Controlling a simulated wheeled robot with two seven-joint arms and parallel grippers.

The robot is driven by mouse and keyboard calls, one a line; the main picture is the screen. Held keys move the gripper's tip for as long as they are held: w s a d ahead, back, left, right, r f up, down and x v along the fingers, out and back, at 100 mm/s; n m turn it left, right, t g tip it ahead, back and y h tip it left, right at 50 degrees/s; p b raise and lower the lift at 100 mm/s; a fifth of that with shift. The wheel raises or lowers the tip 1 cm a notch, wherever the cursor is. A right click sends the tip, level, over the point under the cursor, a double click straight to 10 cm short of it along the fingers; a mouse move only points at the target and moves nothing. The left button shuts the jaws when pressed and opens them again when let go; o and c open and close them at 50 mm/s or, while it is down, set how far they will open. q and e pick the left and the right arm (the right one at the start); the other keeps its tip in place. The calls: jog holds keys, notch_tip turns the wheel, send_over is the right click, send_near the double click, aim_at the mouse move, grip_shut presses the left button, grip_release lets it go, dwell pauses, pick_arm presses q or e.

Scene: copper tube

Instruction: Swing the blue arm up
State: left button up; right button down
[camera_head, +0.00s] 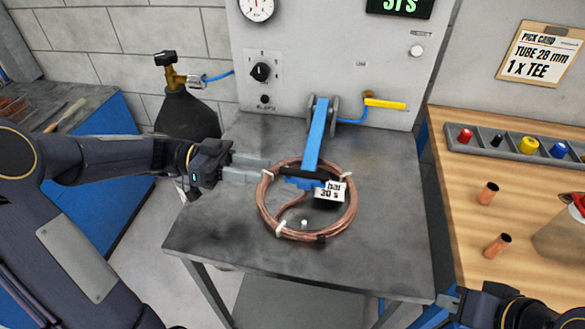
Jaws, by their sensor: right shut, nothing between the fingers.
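The blue arm (316,137) slopes from its round grey mount at the panel's foot down toward me, over the bench. A black crossbar handle (300,173) is at its lower end, above a copper tube coil (266,207). My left gripper (264,172) comes in from the left, its two fingers apart on either side of the handle's left end. I cannot tell whether they touch it. My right gripper (447,300) is shut and empty at the bottom right, partly cut off by the frame.
A grey panel (320,50) with a gauge and a yellow lever (385,103) stands behind the bench (215,235). A dark gas bottle (187,118) is at the left. A wooden table (460,215) with copper pieces and a parts tray (480,152) is at the right.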

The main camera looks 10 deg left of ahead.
aim_at(291, 169)
pick_arm(q)
jog(key=d, duration=0.2)
jog(key=d+p, duration=0.1)
jog(key=d, duration=0.4)
jog(key=shift+w+d, duration=0.3)
jog(key=shift+c, duration=0.5)
grip_shut()
